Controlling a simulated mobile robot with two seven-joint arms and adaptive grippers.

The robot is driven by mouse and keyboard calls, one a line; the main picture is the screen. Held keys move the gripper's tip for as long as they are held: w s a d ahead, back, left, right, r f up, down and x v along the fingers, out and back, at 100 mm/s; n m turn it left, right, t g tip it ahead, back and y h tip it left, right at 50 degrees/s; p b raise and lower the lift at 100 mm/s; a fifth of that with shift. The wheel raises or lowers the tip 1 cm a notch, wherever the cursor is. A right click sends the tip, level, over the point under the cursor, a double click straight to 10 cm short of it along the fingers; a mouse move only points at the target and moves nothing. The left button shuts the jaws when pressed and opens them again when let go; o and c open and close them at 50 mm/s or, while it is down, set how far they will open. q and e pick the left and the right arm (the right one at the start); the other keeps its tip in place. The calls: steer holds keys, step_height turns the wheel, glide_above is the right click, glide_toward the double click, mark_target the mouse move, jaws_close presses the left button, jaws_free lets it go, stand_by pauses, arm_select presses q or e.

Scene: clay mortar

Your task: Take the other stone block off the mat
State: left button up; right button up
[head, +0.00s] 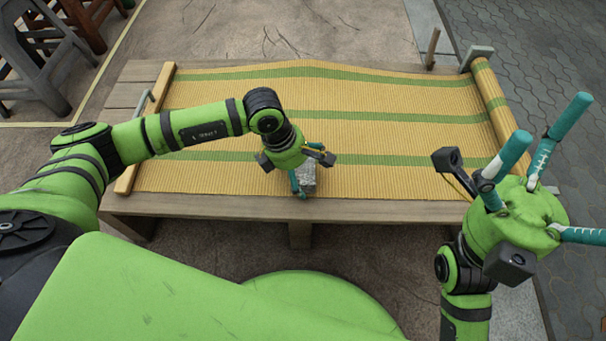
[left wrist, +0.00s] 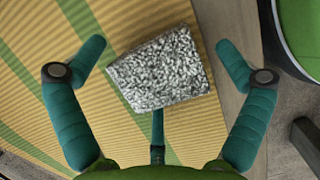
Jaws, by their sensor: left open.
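The grey speckled stone block (head: 308,178) lies on the yellow and green striped mat (head: 380,137), near its front edge. My left gripper (head: 303,172) is above the block and partly hides it in the head view. In the left wrist view the block (left wrist: 162,72) sits between the spread teal fingers of my left gripper (left wrist: 160,55), with gaps at both sides. That gripper is open and not closed on it. My right gripper (head: 540,165) is raised at the right, its fingers spread wide and empty.
A grey block-like piece (head: 476,55) is at the back right corner, near an upright wooden peg (head: 432,48). Stools (head: 40,60) stand at the back left. Most of the mat is bare.

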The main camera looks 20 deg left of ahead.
arm_select(q)
steer(key=c, duration=1.6)
steer(key=shift+r, duration=0.1)
